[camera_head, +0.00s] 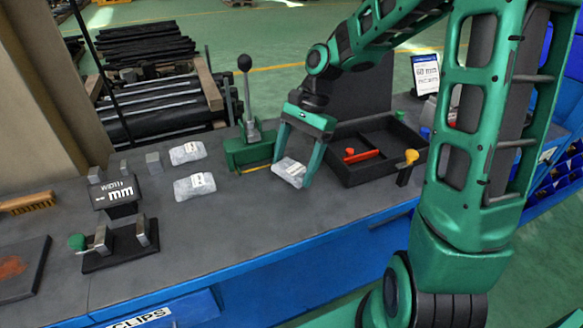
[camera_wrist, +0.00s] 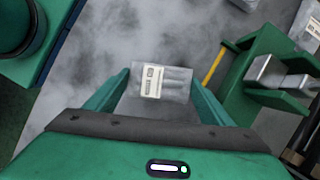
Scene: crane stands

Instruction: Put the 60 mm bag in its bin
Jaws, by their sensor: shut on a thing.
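My gripper (camera_head: 291,175) is shut on a small clear bag (camera_head: 290,168) with a white printed label, just in front of the green lever press. In the wrist view the bag (camera_wrist: 172,84) sits between the two green fingers; its label print is too small to read. I cannot tell whether the bag touches the bench. Two similar bags, a rear one (camera_head: 187,152) and a front one (camera_head: 195,186), lie on the bench to the left. A card (camera_head: 425,73) reading 60 mm stands at the back right. Which bin belongs to it is unclear.
A black divided tray (camera_head: 357,179) is to the right, holding a red-handled thing (camera_head: 361,156). A yellow-knobbed part (camera_head: 408,162) is at its right end. A width display (camera_head: 115,192) stands left.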

